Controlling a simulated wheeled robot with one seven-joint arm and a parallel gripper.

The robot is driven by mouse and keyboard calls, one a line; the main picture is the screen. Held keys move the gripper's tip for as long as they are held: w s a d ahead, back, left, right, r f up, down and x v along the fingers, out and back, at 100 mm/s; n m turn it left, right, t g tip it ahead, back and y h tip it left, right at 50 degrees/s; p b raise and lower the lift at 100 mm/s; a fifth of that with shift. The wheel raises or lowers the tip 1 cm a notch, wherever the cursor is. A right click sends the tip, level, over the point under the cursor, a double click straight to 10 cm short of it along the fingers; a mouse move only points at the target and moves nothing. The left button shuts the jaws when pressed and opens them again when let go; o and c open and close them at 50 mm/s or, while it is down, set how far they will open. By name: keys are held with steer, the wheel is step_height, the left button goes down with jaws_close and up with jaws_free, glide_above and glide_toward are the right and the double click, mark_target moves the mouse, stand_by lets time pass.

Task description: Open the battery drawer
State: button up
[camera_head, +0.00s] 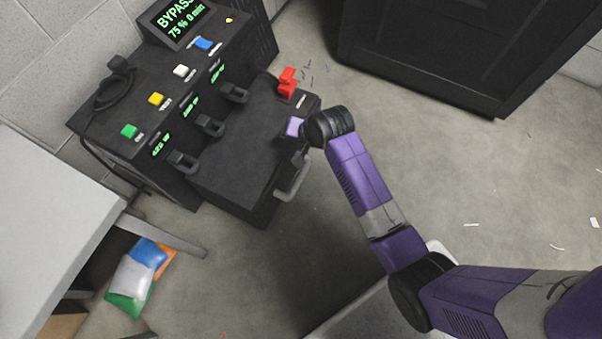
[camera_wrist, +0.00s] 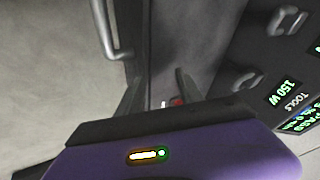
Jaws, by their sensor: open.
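The battery drawer seems to be the low black block (camera_head: 245,150) in front of the black power cabinet (camera_head: 140,120). Its silver bar handle (camera_head: 293,178) is on the right-hand face. The handle also shows at the upper left of the wrist view (camera_wrist: 110,32). A red switch (camera_head: 287,83) stands on the block's far end. My gripper (camera_wrist: 158,85) is open and empty, close to the block, with the handle beside its fingers, not between them. A small red part (camera_wrist: 177,101) shows between the fingers. In the head view the fingertips are hidden behind my wrist.
The cabinet has coloured switches, black latches and a lit display (camera_head: 180,15). A pale table (camera_head: 50,230) is at the left, with coloured bags (camera_head: 140,275) on the floor by it. A large black cabinet (camera_head: 430,50) stands at the back. Floor right of the block is mostly clear.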

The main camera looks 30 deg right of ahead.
mark_target(301, 177)
steer(key=s+a+f+m+g+y, duration=0.1)
steer(key=s+a+f+m+g, duration=0.15)
steer(key=s+f+g, duration=0.4)
step_height(301, 177, down, 6)
steer(key=t+b, duration=0.2)
steer(key=b, duration=0.3)
steer(key=shift+f, duration=0.15)
jaws_close()
stand_by(1.0)
